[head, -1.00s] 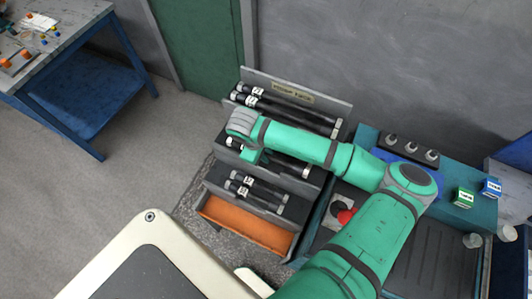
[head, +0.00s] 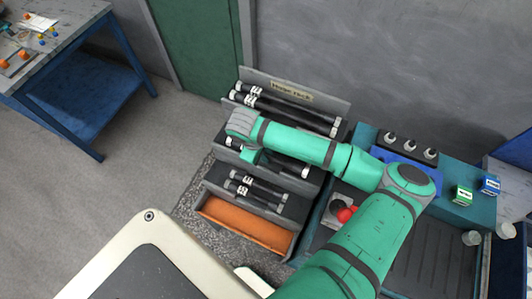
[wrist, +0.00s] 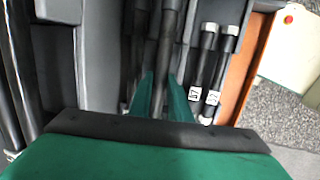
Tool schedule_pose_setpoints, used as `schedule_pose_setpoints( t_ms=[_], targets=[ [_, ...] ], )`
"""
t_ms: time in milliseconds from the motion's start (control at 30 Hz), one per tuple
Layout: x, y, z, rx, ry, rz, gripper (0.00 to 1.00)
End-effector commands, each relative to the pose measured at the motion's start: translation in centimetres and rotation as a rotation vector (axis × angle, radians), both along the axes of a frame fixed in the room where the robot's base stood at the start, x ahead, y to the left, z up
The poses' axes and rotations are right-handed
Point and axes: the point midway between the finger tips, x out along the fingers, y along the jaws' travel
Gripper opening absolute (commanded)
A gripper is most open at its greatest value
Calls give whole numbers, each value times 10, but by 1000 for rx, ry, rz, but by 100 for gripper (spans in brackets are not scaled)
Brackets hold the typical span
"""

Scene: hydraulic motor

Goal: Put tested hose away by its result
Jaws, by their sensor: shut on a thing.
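My gripper (wrist: 162,95) is over the middle tier of the hose rack, its two green fingers shut on a black hose (wrist: 168,45). In the head view my arm covers much of this hose, and only its right part (head: 292,165) with a pale end fitting shows clearly. I cannot tell whether it rests on the tier or is lifted. Two black hoses with white tags (head: 258,187) lie on the lower tier; they also show in the wrist view (wrist: 205,70). More long black hoses (head: 290,105) lie on the top tier.
The rack has a label plate (head: 292,91) at its back and an empty orange tray (head: 245,226) at its front. Open floor lies left of the rack.

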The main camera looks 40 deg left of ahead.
Motion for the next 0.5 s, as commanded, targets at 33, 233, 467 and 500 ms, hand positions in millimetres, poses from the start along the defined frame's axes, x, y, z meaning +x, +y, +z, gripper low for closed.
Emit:
schedule_pose_setpoints(
  t_ms=[33,233,467,500],
  targets=[
    [0,0,-1,0,-1,0,0],
    [0,1,-3,0,-1,1,24],
    [0,0,-3,0,-1,0,39],
    [1,0,-3,0,-1,-1,39]
  ],
)
